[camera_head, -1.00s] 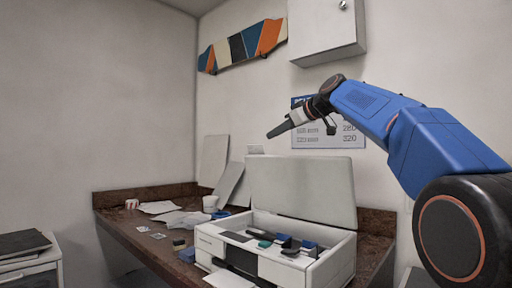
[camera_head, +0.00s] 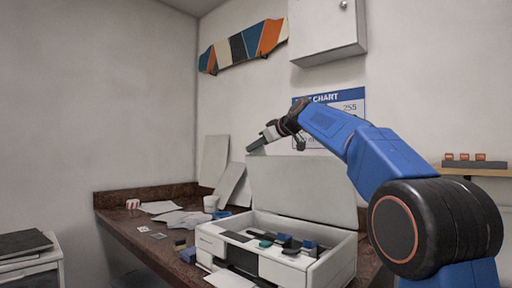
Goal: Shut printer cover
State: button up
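The white printer (camera_head: 284,267) stands on the brown counter, with dark, teal and blue parts showing inside its open body. Its cover (camera_head: 302,188) is raised and leans back toward the wall, close to upright. My gripper (camera_head: 250,149) is at the top left corner of the raised cover in the picture, with its dark fingertips pointing down and left. I cannot tell whether it touches the cover. The fingers are small and seen from the side, so their opening does not show.
The counter (camera_head: 128,230) holds papers (camera_head: 181,219), a white cup (camera_head: 210,203) and a red-and-white cup (camera_head: 132,204) left of the printer. Boards (camera_head: 214,160) lean on the wall. A wall cabinet (camera_head: 327,30) hangs above. A small shelf (camera_head: 478,171) is at the right.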

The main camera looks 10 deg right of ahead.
grip_shut()
dwell(1.4)
